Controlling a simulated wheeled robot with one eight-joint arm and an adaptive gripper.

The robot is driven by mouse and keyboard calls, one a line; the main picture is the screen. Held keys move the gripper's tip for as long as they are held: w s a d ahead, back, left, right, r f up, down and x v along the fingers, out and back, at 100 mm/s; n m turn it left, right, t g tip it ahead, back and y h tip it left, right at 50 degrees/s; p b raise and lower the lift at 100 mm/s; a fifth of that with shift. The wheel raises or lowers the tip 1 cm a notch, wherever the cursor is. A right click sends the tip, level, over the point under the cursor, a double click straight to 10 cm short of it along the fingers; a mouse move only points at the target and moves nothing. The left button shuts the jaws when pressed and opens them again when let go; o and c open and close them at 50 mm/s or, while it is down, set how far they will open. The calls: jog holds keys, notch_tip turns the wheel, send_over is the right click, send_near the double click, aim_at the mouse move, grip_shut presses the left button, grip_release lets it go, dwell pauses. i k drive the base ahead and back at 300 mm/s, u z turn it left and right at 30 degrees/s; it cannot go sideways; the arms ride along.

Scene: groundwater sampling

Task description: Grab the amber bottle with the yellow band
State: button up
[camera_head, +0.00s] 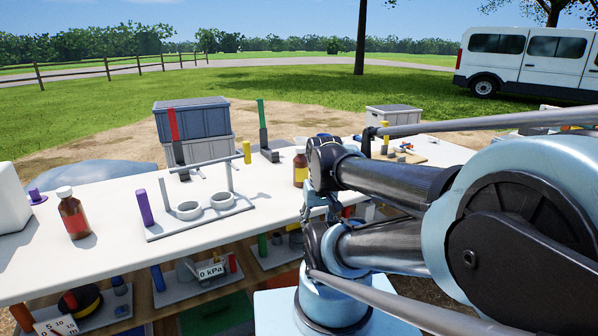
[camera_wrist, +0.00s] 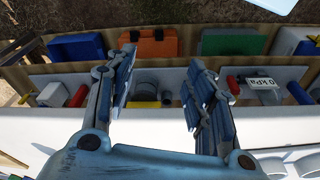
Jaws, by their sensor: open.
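The amber bottle with the yellow band (camera_head: 300,168) stands upright on the white table in the head view, just left of my arm. It has a white cap, and my arm is close to its right side in the picture. A second amber bottle, with a red band (camera_head: 73,217) and white cap, stands at the left of the table. My gripper (camera_wrist: 160,82) is open and empty in the wrist view, its two fingers wide apart over the table edge and the shelf below. Neither amber bottle can be made out in the wrist view.
A grey stand with two rings (camera_head: 201,210) and a purple cylinder (camera_head: 143,208) are on the white table (camera_head: 110,270). Grey crates (camera_head: 192,122) stand behind. The shelf below holds a gauge (camera_head: 211,271) and other items. The tabletop between ring stand and yellow-banded bottle is clear.

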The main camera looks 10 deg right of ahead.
aim_at(300, 163)
jog(key=u, duration=1.2)
jog(key=k, duration=1.65)
jog(key=z, duration=1.15)
jog(key=i, duration=1)
